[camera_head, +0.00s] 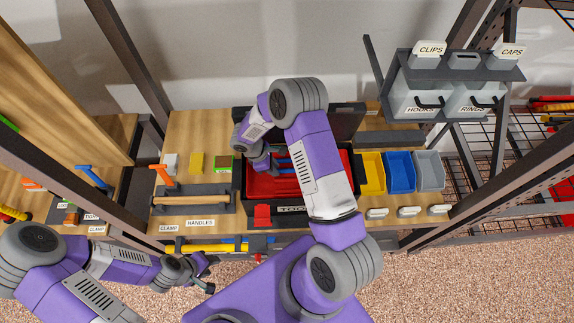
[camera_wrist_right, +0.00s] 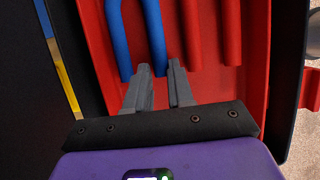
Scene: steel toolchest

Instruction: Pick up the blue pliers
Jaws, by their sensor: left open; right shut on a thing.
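The blue pliers (camera_head: 285,162) lie in the red tray (camera_head: 260,187) of the dark toolbox. In the right wrist view, two blue handles (camera_wrist_right: 154,35) run side by side along the tray. My right gripper (camera_wrist_right: 159,72) has its fingers around the end of the right-hand blue handle and is shut on it. In the head view this gripper (camera_head: 266,162) is over the tray, partly hidden by my own arm. My left gripper (camera_head: 206,273) is open and empty in front of the workbench. The jaws of the pliers are out of the wrist view.
Red handles (camera_wrist_right: 212,35) lie just right of the blue ones in the tray. Yellow (camera_head: 373,172), blue (camera_head: 400,172) and grey (camera_head: 429,170) bins stand right of the toolbox. A rack with a wooden handle (camera_head: 190,198) stands left. Grey bins (camera_head: 420,100) hang at upper right.

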